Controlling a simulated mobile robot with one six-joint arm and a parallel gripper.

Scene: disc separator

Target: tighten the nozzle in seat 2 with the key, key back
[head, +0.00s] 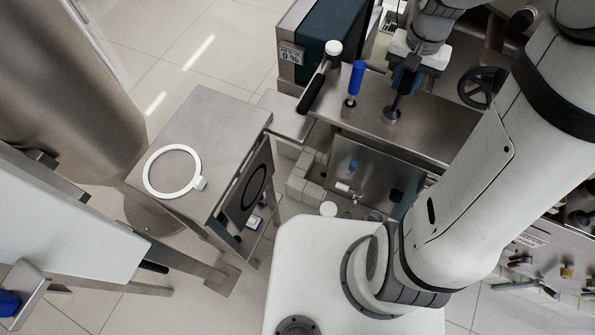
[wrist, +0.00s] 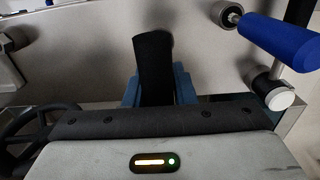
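My gripper (head: 404,84) is over the steel bench top at the upper right of the head view. In the wrist view its blue fingers (wrist: 158,90) lie close against both sides of a black handle (wrist: 153,62), with no clear gap. In the head view this dark tool (head: 392,112) reaches down to a round dark foot at the steel top. I cannot tell for sure whether it is the key. A blue-handled tool (head: 357,78) stands upright to the left of my gripper; it also shows in the wrist view (wrist: 280,38). The nozzle and seat 2 cannot be made out.
A white-capped black handle (head: 318,80) is left of the blue-handled tool. A dark handwheel (head: 482,87) is right of my gripper. A steel cart (head: 225,115) with a white ring (head: 160,183) stands left. A box display (head: 290,55) reads 0 %.

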